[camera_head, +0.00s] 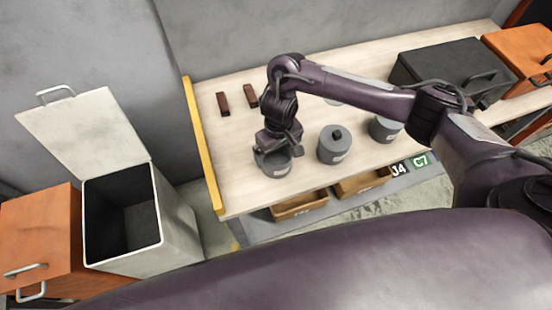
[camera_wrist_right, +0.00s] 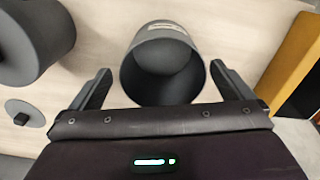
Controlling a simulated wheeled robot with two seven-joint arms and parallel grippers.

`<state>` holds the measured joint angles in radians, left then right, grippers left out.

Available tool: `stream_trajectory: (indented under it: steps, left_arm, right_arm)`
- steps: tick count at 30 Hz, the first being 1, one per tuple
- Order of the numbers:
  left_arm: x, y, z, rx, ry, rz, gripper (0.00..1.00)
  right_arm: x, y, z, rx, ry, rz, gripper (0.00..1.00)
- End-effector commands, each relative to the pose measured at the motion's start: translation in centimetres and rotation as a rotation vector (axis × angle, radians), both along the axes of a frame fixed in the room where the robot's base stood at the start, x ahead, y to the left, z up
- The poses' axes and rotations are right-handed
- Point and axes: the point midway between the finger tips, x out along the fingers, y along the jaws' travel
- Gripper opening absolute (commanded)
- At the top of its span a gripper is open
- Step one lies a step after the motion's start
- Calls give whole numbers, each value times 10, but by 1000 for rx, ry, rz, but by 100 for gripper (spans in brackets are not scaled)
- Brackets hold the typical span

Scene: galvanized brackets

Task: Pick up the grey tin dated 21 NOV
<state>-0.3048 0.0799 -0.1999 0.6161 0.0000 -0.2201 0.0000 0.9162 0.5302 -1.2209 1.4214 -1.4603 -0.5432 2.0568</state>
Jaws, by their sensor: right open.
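Three grey tins stand in a row on the wooden bench. My right gripper (camera_head: 281,143) is over the leftmost tin (camera_head: 272,165), which has no lid on. In the right wrist view this open tin (camera_wrist_right: 165,50) lies between the parted fingers of the right gripper (camera_wrist_right: 164,84), with a gap on each side. Its pale label faces the top of that view, too small to read. The middle tin (camera_head: 335,148) has a knobbed lid and a pale label. The right tin (camera_head: 382,130) is partly hidden by my arm. No date is legible on any tin. My left gripper is not in view.
A loose lid (camera_wrist_right: 24,114) lies near the tins. Two dark red blocks (camera_head: 223,104) lie at the back left. A yellow rail (camera_head: 204,145) edges the bench. A black box (camera_head: 435,64) stands at the right. An open white bin (camera_head: 175,225) stands left.

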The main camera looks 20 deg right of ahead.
Motion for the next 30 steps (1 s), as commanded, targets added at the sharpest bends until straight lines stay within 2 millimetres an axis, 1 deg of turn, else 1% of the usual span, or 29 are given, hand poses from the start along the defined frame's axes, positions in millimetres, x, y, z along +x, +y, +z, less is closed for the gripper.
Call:
stream_trajectory:
  steps: [1, 6, 7, 12, 15, 19, 27, 30]
  left_arm:
    - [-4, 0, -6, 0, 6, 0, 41]
    - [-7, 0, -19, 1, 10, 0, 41]
    - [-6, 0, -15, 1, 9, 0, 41]
    - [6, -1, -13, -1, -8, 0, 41]
    - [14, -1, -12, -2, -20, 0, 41]
    - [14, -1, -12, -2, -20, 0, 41]
    - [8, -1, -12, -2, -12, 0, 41]
    - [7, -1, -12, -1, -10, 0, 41]
  right_arm:
    - [0, 2, -10, 2, 3, -2, 100]
    - [2, 5, -36, 1, 3, -2, 100]
    - [2, 4, -36, 0, 3, -2, 100]
    - [3, 4, -49, 0, 1, 1, 100]
    - [3, 4, -50, 0, -1, 1, 100]
    - [3, 4, -50, 0, -1, 1, 99]
    - [3, 4, -50, 0, -1, 0, 63]
    - [4, 4, -49, 2, -2, 0, 52]
